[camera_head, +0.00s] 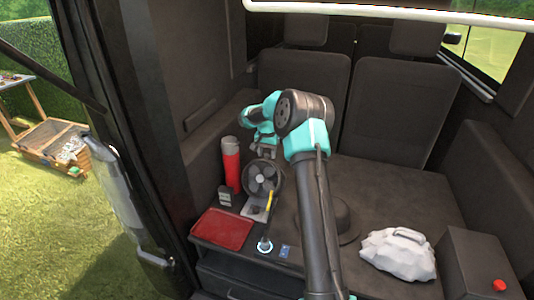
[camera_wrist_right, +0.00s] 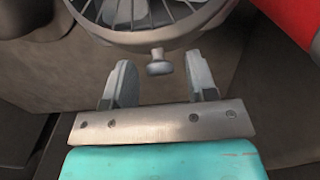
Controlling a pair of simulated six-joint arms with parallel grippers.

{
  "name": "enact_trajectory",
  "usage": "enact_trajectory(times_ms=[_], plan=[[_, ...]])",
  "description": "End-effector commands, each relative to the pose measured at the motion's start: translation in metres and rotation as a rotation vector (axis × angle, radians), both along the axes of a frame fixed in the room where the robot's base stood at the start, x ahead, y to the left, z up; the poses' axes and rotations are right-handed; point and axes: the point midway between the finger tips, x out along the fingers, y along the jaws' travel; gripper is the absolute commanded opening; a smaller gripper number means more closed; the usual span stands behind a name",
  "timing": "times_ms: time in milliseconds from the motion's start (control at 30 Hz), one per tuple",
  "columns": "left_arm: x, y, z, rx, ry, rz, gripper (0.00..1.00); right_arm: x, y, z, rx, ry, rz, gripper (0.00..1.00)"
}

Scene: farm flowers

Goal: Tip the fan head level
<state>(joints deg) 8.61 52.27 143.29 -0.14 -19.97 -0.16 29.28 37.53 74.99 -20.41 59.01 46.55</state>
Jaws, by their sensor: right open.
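The fan (camera_head: 262,178) stands on the dark surface inside the vehicle, its round caged head facing the camera. In the right wrist view the lower part of the fan cage (camera_wrist_right: 155,35) fills the top, with a small grey knob (camera_wrist_right: 159,66) sticking out from it. My right gripper (camera_head: 266,153) is behind and above the fan head in the head view. In the wrist view the right gripper (camera_wrist_right: 159,78) is open, with one finger on each side of the knob and gaps between. I cannot tell whether the knob lies fully between the fingertips. My left gripper is not in view.
A red flask (camera_head: 230,165) stands close left of the fan. A red tray (camera_head: 222,230), a small dark box (camera_head: 224,196) and a torch-like item (camera_head: 265,244) lie in front. A dark hat (camera_head: 338,220) and a white bag (camera_head: 398,252) are to the right.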

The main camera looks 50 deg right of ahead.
Motion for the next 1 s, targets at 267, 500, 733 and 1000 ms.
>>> enact_trajectory(times_ms=[267,500,733,1000], plan=[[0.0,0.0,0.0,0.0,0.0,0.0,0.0,0.0,-0.0001,0.0005,0.0,0.0,0.0,0.32],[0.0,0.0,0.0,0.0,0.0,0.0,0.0,0.0,-0.0001,0.0006,0.0,0.0,0.0,0.09],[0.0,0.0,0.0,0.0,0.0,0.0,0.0,0.0,-0.0001,0.0008,0.0,0.0,0.0,0.0],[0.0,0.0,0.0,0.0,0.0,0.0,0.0,0.0042,0.0048,0.0015,-0.007,-0.003,0.007,0.0]])
